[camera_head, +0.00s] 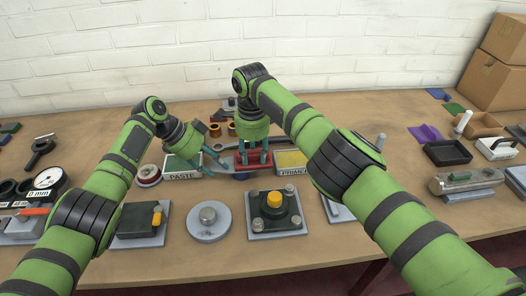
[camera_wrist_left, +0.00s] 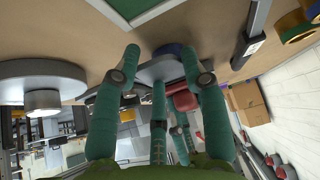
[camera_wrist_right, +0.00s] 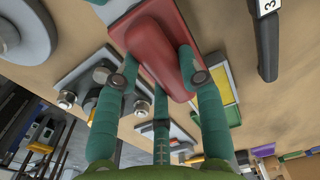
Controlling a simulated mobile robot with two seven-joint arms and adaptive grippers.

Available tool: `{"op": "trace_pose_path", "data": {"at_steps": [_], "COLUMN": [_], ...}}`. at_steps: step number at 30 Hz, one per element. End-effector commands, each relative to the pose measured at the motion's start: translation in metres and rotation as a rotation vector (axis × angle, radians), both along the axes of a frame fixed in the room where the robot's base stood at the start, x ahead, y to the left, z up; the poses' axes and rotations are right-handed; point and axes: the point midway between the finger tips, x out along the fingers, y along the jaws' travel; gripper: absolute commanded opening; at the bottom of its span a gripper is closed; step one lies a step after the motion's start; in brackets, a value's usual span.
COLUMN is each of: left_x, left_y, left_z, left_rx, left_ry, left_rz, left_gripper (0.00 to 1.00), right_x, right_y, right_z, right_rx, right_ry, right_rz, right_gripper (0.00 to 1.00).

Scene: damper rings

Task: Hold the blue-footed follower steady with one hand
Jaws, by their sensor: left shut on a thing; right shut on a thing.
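The blue-footed follower shows in the left wrist view as a grey body (camera_wrist_left: 160,68) with a blue-violet foot (camera_wrist_left: 172,49) at its far side. My left gripper (camera_wrist_left: 162,62) is shut on the grey body; in the head view the gripper (camera_head: 217,160) is at the middle of the table, and its fingers partly hide the follower. My right gripper (camera_wrist_right: 160,68) is shut on the raised grip of a red block (camera_wrist_right: 150,32). In the head view the right gripper (camera_head: 254,158) is just right of the left one, over the red block (camera_head: 266,167).
A green PASTE pad (camera_head: 184,164) lies left of the grippers and a yellow PRIMER pad (camera_head: 291,159) right. In front are a round grey disc (camera_head: 208,232) with a knob and a plate (camera_head: 254,222) with a yellow-capped fixture. A dial gauge (camera_head: 47,180) stands far left.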

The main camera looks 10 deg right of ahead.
Motion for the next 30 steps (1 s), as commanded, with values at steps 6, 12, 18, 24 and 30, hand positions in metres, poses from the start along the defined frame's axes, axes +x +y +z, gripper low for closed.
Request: {"op": "trace_pose_path", "data": {"at_steps": [6, 12, 18, 24, 30], "left_x": [-0.004, -0.004, -0.004, -0.004, -0.004], "left_y": [0.001, 0.001, 0.001, 0.001, 0.001], "left_z": [-0.009, -0.009, -0.009, -0.009, -0.009], "left_rx": [0.013, 0.013, 0.012, 0.012, 0.012], "left_ry": [0.015, 0.015, 0.015, 0.015, 0.015], "left_rz": [-0.005, -0.004, -0.004, -0.004, -0.004], "left_gripper": [0.0, 0.0, 0.0, 0.0, 0.0], "right_x": [0.0, 0.0, -0.001, 0.0, -0.001], "right_y": [0.006, 0.006, 0.006, 0.006, 0.006], "right_z": [0.024, 0.04, 0.059, 0.076, 0.082], "right_rx": [0.001, -0.001, 0.0, -0.001, -0.001], "right_ry": [-0.005, -0.002, -0.002, -0.002, -0.001], "right_rz": [0.003, 0.0, 0.001, 0.0, 0.0], "right_gripper": [0.0, 0.0, 0.0, 0.0, 0.0]}}
